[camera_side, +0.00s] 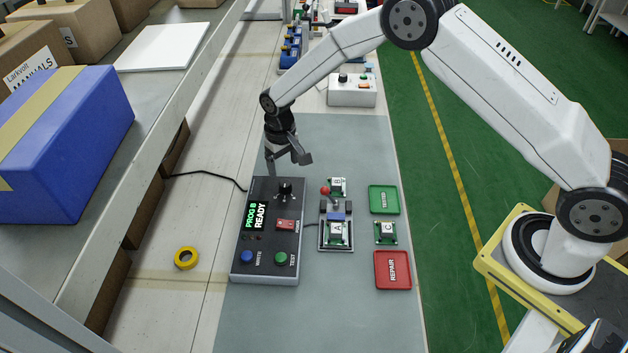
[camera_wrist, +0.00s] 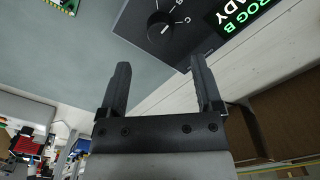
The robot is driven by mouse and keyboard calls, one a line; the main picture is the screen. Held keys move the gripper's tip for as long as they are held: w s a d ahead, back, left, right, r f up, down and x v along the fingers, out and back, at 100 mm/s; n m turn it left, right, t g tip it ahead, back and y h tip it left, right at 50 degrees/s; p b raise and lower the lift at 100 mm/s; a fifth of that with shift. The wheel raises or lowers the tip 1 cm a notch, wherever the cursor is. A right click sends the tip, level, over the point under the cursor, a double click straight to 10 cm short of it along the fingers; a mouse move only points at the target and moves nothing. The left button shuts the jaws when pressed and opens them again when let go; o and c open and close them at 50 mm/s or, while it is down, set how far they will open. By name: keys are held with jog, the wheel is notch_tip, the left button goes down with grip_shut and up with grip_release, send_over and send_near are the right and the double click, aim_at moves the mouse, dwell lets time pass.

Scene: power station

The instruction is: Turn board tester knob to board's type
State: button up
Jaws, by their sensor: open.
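The dark board tester (camera_side: 262,268) lies on the grey mat. Its display (camera_side: 256,216) reads "PROG B READY" in green. The black round knob (camera_side: 285,189) is at the tester's far end; in the wrist view the knob (camera_wrist: 160,26) is near the top, with a letter C beside it. A green board marked A (camera_side: 337,234) sits in the fixture right of the tester. A board marked B (camera_side: 337,186) lies behind it and one marked C (camera_side: 386,232) to its right. My gripper (camera_side: 288,166) is open and empty, pointing down just above and behind the knob, not touching it.
The tester has a blue button (camera_side: 246,257), a green button (camera_side: 281,258) and a red switch (camera_side: 286,225). A green tray (camera_side: 384,200) and a red REPAIR tray (camera_side: 392,270) lie at right. Yellow tape (camera_side: 186,258) lies left. The near mat is clear.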

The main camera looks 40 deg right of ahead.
aim_at(285, 183)
jog(key=shift+f, duration=3.5)
grip_shut()
